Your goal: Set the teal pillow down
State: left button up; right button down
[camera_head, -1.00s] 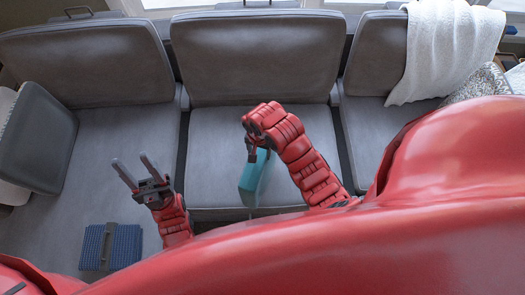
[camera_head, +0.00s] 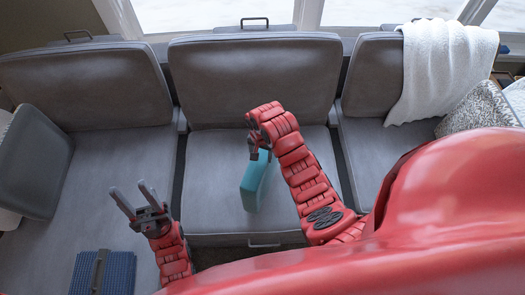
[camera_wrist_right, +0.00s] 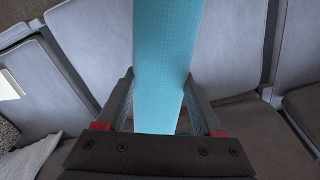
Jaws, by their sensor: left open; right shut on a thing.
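The teal pillow (camera_head: 254,184) is upright, edge-on, over the middle seat cushion (camera_head: 208,165) in the head view. My right gripper (camera_head: 257,152) is shut on its upper edge. In the right wrist view the teal pillow (camera_wrist_right: 165,65) runs between the two fingers of my right gripper (camera_wrist_right: 160,103). I cannot tell whether its lower edge touches the seat. My left gripper (camera_head: 136,203) is open and empty above the left seat, apart from the pillow.
A grey pillow (camera_head: 35,165) leans at the far left. A blue ribbed item (camera_head: 118,272) lies at the lower left. A white throw (camera_head: 440,65) drapes over the right backrest, with a patterned pillow (camera_head: 478,108) beside it. The middle seat is otherwise clear.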

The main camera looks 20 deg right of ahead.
jog(key=shift+w+d+r, duration=0.1)
jog(key=shift+w+d, duration=0.15)
jog(key=shift+w, duration=0.35)
jog(key=shift+w+d+r, duration=0.1)
jog(key=shift+w+d, duration=0.15)
jog(key=shift+w, duration=0.3)
jog(key=shift+w+d+f+p, duration=0.15)
jog(key=shift+w+p, duration=0.05)
jog(key=shift+w, duration=0.15)
jog(key=shift+w+d+f+p, duration=0.1)
jog(key=shift+w+d+p, duration=0.1)
jog(key=shift+w, duration=0.1)
jog(key=shift+s+f+p, duration=0.1)
jog(key=shift+f+p, duration=0.55)
jog(key=shift+f, duration=1.25)
jog(key=shift+c, duration=0.2)
grip_release()
